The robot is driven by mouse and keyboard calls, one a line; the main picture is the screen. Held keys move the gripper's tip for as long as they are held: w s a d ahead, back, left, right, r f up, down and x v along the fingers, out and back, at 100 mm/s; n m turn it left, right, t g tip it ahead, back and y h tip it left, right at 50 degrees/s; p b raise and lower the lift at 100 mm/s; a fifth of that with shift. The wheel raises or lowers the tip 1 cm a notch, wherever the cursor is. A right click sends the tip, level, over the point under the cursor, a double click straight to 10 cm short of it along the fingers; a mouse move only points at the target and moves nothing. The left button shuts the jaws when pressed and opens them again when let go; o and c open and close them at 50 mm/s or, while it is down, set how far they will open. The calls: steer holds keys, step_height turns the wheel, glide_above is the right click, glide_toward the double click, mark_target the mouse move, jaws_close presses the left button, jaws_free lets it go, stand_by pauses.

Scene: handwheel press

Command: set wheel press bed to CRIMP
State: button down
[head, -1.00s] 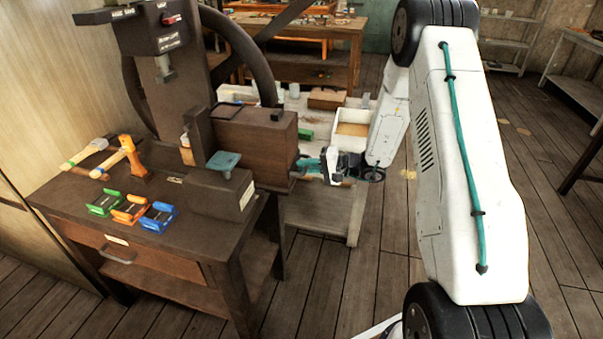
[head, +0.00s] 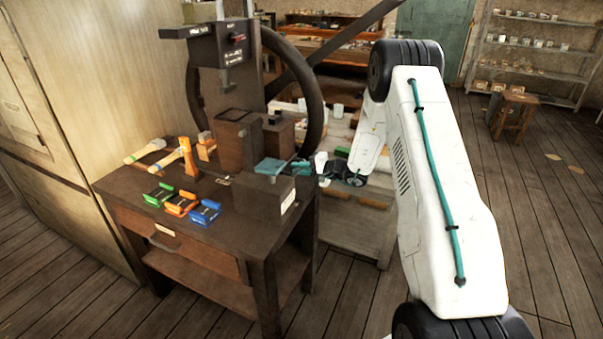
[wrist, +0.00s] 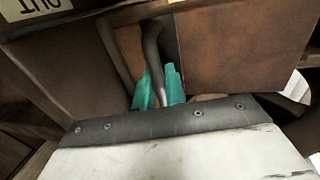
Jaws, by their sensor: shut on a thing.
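The press (head: 243,65) stands on a dark bench, with its ram (head: 222,72) hanging over the brown block of the bed (head: 238,145). The block's top bears a dark square. A second brown block with a small knob stands to its right, partly hidden. I cannot read CRIMP anywhere.
A large dark handwheel (head: 312,100) stands behind. Green, orange and blue blocks (head: 181,203) and wooden-handled tools (head: 146,152) lie on the bench (head: 125,197). A label reading OUT (wrist: 33,10) is upside down in the wrist view.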

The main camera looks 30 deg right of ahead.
steer(key=shift+w+a, duration=0.4)
steer(key=shift+w, duration=0.25)
steer(key=shift+a+r, duration=0.1)
steer(key=c, duration=1.5)
jaws_free()
steer(key=shift+w+a, duration=0.15)
steer(key=shift+c, duration=0.2)
steer(key=shift+s+d, duration=0.2)
steer(key=shift+d, duration=0.05)
steer(key=v, duration=0.7)
steer(key=shift+s, duration=0.15)
steer(key=shift+d, duration=0.15)
